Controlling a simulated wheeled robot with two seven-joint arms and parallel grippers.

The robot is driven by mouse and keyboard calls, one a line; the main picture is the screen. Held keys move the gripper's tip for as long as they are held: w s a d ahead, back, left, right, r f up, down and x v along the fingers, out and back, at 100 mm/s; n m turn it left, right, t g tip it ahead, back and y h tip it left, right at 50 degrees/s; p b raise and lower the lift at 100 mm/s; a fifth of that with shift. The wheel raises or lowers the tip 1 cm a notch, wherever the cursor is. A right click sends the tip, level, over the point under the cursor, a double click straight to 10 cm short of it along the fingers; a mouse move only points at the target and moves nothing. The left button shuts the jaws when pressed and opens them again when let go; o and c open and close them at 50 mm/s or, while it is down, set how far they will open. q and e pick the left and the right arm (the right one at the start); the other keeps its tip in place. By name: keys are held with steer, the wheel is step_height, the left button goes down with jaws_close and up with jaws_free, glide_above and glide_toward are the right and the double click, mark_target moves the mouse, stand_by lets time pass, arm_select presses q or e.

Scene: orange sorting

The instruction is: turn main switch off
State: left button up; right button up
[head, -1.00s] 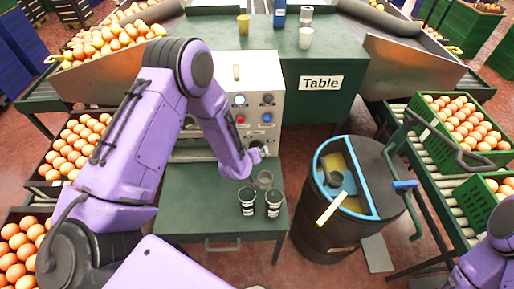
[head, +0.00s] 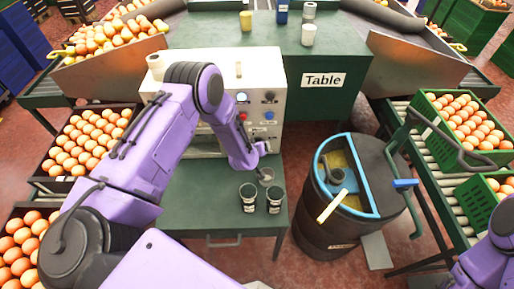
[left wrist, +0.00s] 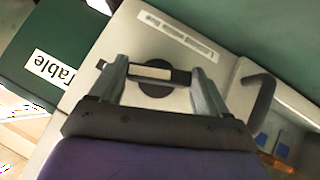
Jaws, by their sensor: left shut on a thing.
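The main switch (left wrist: 151,88) is a dark round knob with a pale bar handle, on a white panel in the left wrist view. A printed label (left wrist: 178,33) beside it is upside down in that view. My left gripper (left wrist: 160,78) has one finger at each end of the bar and is shut on it. In the head view my left gripper (head: 260,150) is at the lower right of the white control box (head: 265,85) and hides the switch. My right arm shows only at the lower right edge; its gripper is out of view.
A black barrel (head: 330,225) with a blue rim stands to the right. Orange crates (head: 85,145) line the left.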

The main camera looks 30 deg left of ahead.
arm_select(q)
steer(key=shift+a+f+n+t+h+b, duration=0.1)
steer(key=shift+f+n+t+h+b, duration=0.3)
steer(key=shift+b, duration=0.6)
steer(key=n+t+h+b, duration=0.1)
steer(key=n+t+b, duration=0.1)
steer(key=b, duration=0.3)
steer(key=n+t+h+b, duration=0.1)
steer(key=t+h+b, duration=0.1)
steer(key=b, duration=0.4)
steer(key=n+t+h+b, duration=0.2)
steer(key=b, duration=0.4)
steer(key=shift+s+a+f+n+t, duration=0.2)
steer(key=shift+a+f+n+t, duration=0.1)
steer(key=shift+f, duration=0.1)
steer(key=shift+r+n+t+b, duration=0.2)
steer(key=shift+n+t+b, duration=0.25)
steer(key=shift+b, duration=0.6)
steer(key=o, duration=1)
steer(key=shift+r, duration=0.1)
